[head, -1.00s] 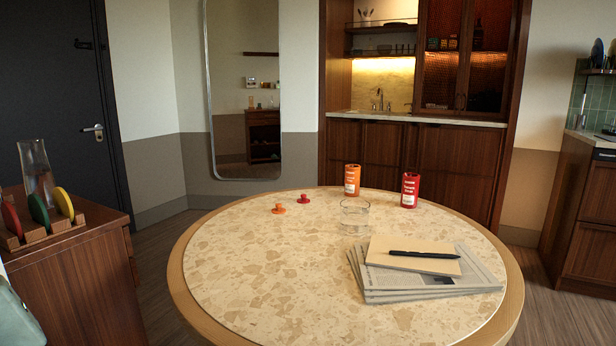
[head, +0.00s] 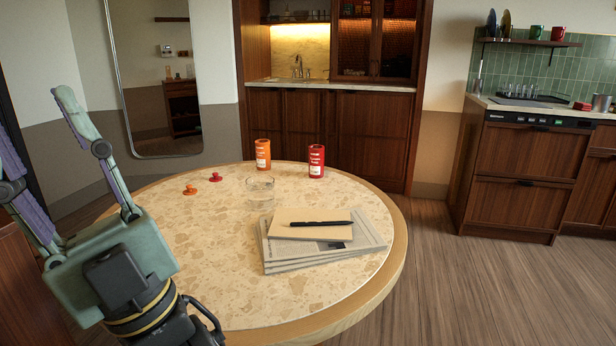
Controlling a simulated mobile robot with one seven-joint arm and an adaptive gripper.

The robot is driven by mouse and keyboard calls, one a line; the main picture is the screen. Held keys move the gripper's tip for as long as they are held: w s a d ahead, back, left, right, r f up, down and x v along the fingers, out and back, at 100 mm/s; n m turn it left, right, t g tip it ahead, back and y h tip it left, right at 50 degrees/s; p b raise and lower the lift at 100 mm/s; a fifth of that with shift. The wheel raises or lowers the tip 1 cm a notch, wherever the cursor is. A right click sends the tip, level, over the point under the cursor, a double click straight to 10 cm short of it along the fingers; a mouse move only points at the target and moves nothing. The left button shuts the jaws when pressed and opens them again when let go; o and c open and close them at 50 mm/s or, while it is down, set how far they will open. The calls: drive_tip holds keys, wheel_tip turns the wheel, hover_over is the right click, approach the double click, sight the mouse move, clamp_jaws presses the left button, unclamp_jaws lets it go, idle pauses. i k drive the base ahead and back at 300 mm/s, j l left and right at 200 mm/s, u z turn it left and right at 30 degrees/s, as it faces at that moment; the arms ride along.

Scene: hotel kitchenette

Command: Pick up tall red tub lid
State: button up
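A small red lid with a knob (head: 216,177) lies on the round table, left of the glass. A similar orange lid (head: 190,190) lies just left of it and nearer to me. The tall red tub (head: 316,161) stands at the table's far side, and the orange tub (head: 263,154) stands left of it. My gripper (head: 32,130) is raised at the left of the head view, in front of the table's left side. Its two fingers are spread wide with nothing between them. It is apart from both lids.
A clear glass (head: 260,192) stands near the lids on the round table (head: 215,278). Newspapers (head: 375,240) with a notebook (head: 310,226) and black pen (head: 322,223) on top lie at the right. The table's near left part is bare.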

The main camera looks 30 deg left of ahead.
sight(214, 178)
drive_tip(key=i+l+z, duration=0.15)
drive_tip(key=i+z, duration=0.55)
drive_tip(key=i, duration=3.2)
drive_tip(key=i+u, duration=0.3)
drive_tip(key=u, duration=0.2)
drive_tip(key=i+l+u, duration=0.25)
drive_tip(key=u, duration=3.3)
drive_tip(key=i+l, duration=0.1)
drive_tip(key=i, duration=1.4)
drive_tip(key=j+u, duration=0.05)
